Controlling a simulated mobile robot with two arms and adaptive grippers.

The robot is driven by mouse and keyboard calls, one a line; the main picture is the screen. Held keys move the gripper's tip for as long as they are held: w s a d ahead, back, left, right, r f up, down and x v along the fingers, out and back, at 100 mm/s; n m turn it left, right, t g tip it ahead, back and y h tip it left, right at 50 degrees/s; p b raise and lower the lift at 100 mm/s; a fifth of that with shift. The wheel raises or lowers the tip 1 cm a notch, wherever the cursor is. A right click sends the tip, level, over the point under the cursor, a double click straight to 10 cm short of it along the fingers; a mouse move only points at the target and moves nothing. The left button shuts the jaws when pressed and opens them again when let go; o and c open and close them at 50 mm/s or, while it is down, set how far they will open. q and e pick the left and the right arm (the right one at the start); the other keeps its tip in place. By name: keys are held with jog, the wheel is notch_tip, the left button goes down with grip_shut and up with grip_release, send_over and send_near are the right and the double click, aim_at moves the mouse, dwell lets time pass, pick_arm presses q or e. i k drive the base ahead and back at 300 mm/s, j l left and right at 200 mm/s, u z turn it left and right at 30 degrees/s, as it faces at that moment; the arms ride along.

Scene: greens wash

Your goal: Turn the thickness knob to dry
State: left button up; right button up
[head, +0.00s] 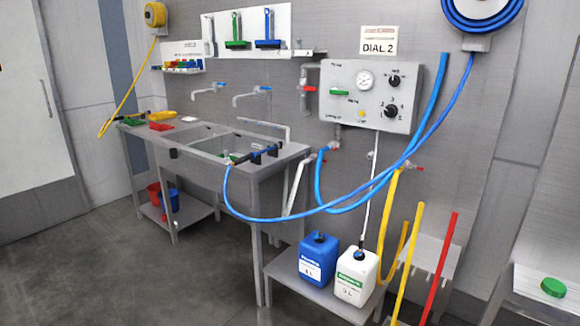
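A grey control panel (336,106) hangs on the wall right of the sink. It carries two black knobs on its right side: an upper knob (394,81) and a lower knob (392,112) with small numbers around it. A round white gauge (365,80) and a green handle (340,92) are also on the panel. The labels are too small to read, so I cannot tell which knob sets thickness or where "dry" lies. A sign (379,47) above reads "DIAL 2". Neither of my grippers is in view.
A steel sink bench (275,160) stands left of the panel. A low shelf below the panel holds a blue canister (318,262) and a white canister (357,280). The floor (150,265) at front left is clear.

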aim_at(394, 81)
jog(key=i+z, duration=0.15)
jog(key=i, duration=0.4)
jog(key=i+j+z, duration=0.15)
jog(key=i, duration=0.35)
jog(key=i+j+z, duration=0.2)
jog(key=i, duration=0.35)
jog(key=i+j+z, duration=0.15)
jog(key=i+j, duration=0.2)
jog(key=i, duration=0.15)
